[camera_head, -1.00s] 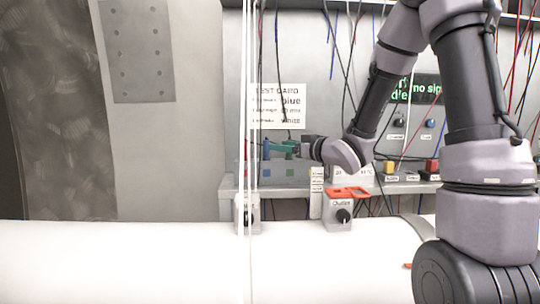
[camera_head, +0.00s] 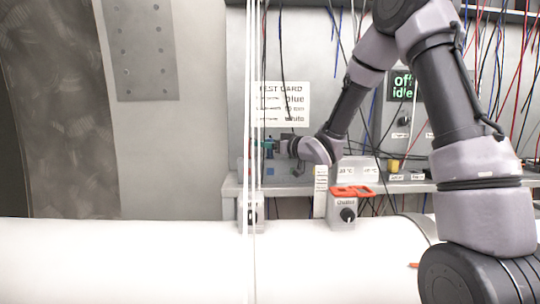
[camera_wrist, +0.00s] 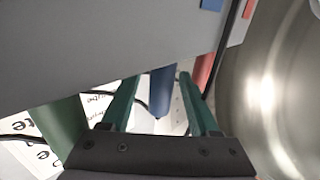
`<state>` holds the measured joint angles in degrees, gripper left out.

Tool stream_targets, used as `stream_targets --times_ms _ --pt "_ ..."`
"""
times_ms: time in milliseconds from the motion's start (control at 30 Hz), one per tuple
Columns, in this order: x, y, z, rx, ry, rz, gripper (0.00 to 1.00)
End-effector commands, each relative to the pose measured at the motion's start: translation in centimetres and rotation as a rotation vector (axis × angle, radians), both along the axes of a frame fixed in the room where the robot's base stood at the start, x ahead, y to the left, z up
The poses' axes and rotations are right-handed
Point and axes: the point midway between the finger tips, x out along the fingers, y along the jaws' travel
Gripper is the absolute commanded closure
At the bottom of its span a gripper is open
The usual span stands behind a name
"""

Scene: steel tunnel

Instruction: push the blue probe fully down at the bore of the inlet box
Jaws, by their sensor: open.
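My gripper (camera_wrist: 158,78) is open, with two green fingers pointing at the grey inlet box (camera_wrist: 90,50). The blue probe (camera_wrist: 162,92) stands between the fingers, with a gap visible on each side. Its end meets the edge of the box in this view, and its seat in the bore is hidden. In the head view, my gripper (camera_head: 270,147) is above the inlet box (camera_head: 285,180), which bears a blue square. The blue probe is mostly hidden there by the fingers and white cables.
A green probe (camera_wrist: 62,130) stands left of my fingers and a red probe (camera_wrist: 203,72) close on the right. White cables (camera_head: 251,120) hang in front of the box.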

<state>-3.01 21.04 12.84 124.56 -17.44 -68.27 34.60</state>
Motion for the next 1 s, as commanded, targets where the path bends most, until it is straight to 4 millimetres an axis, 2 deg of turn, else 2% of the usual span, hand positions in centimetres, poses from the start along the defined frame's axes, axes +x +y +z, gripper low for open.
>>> stream_targets --times_ms 300,467,800,867,1000 --pt "0.5 0.5 0.0 -0.001 0.001 -0.001 0.39" --pt "0.5 0.4 0.0 -0.001 0.001 -0.001 1.00" --pt "0.5 0.4 0.2 -0.001 -0.001 -0.001 1.00" --pt "0.5 0.4 0.8 -0.001 -0.004 0.000 1.00" --pt "0.5 0.4 3.3 -0.001 -0.008 -0.001 1.00"
